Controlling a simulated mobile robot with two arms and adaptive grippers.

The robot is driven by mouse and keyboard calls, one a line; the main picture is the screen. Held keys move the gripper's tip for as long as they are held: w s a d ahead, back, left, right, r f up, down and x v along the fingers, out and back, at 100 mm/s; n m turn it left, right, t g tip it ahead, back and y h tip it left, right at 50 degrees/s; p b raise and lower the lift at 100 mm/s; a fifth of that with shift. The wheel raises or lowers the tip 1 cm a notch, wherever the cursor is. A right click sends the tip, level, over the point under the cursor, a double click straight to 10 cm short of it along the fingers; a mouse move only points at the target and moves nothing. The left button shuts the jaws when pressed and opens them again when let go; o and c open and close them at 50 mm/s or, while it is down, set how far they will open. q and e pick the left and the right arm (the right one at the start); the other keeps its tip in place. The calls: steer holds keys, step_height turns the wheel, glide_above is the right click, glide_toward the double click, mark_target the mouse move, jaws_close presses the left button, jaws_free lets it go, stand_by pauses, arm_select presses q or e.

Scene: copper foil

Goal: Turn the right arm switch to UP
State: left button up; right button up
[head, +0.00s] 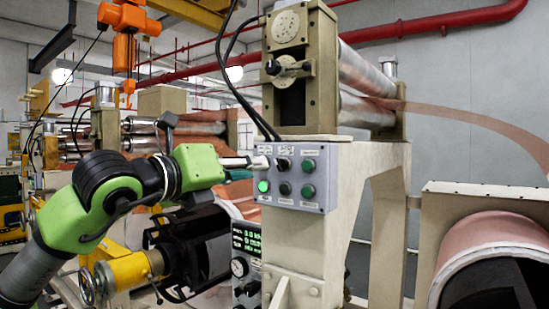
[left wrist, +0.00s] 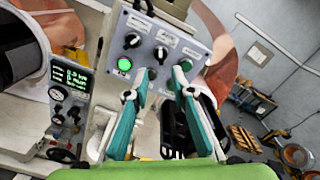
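The grey control panel (head: 297,207) is on the cream machine post, with two rows of round controls and small labels too blurred to read. A black rotary switch (head: 283,163) sits in its top row; I cannot tell which switch is the right arm one. In the left wrist view the panel (left wrist: 184,28) shows black knobs (left wrist: 131,41) and (left wrist: 161,54). My left gripper's teal fingers (left wrist: 168,70) are apart with nothing held between them. Contact with the panel cannot be told. My right gripper is not in view.
A lit green lamp (head: 263,186) is at the panel's lower left. A display box (head: 246,240) with gauges is below. Copper foil (head: 470,125) runs off the rollers to the right. A copper roll (head: 490,240) stands at right. Black cables (head: 232,85) hang above the panel.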

mark_target(277, 166)
arm_select(q)
steer(key=p+x, duration=0.3)
steer(key=x, duration=0.4)
steer(key=shift+w+d+r, duration=0.15)
steer(key=shift+w+d, duration=0.05)
steer(key=shift+d, duration=0.05)
steer(key=shift+w+d+p, duration=0.3)
steer(key=shift+w+p, duration=0.1)
jaws_close()
